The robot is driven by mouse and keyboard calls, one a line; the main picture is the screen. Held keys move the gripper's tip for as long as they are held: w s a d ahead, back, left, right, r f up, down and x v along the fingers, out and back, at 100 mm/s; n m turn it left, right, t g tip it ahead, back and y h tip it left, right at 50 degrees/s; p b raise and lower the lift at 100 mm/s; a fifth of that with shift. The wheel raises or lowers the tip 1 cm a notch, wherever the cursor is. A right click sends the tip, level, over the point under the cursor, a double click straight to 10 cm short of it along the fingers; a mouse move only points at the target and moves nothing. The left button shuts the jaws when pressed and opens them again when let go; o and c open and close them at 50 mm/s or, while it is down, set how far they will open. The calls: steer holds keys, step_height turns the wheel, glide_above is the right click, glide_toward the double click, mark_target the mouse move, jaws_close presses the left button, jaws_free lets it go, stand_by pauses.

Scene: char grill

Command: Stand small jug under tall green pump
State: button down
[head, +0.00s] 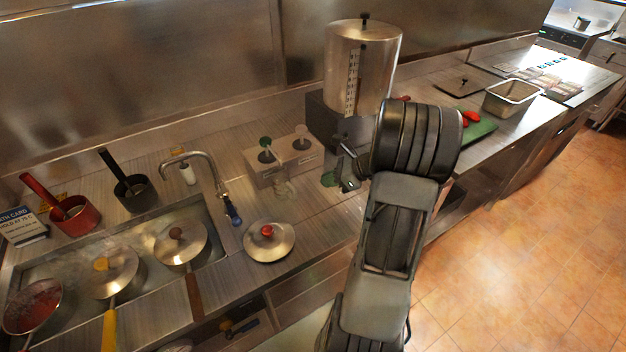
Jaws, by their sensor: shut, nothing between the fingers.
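The green-topped pump (265,146) stands at the left of a light box-shaped stand (272,178) on the counter. A small clear vessel, which looks like the small jug (283,190), stands in front of the stand, roughly between the two pumps. It is faint against the steel. My gripper (347,180) is to the right of the stand and the jug, apart from both. It is small and partly hidden by my arm; it is shut with nothing in it. A green item (328,179) shows beside it, too small to identify.
A pump with a pale top (302,136) shares the stand. A steel urn (363,70) on a dark base rises behind my gripper. A red-knobbed lid (268,241) and a tap (205,165) are on the left. Lidded pans (181,245) sit in the sink.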

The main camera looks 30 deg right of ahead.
steer(key=shift+s+d, duration=0.65)
steer(key=shift+d, duration=0.05)
steer(key=s+a+r+n+g+h, duration=0.1)
steer(key=s+a+r+n+h, duration=0.3)
steer(key=a+n, duration=0.5)
steer(key=s+a+r+n+g+h, duration=0.1)
steer(key=s+a+r+n+h, duration=0.3)
steer(key=a+n, duration=0.6)
steer(key=shift+s+a+r+n+g, duration=0.35)
steer(key=shift+s+r+n, duration=1.1)
steer(key=shift+n, duration=2.25)
steer(key=shift+s+f, duration=0.25)
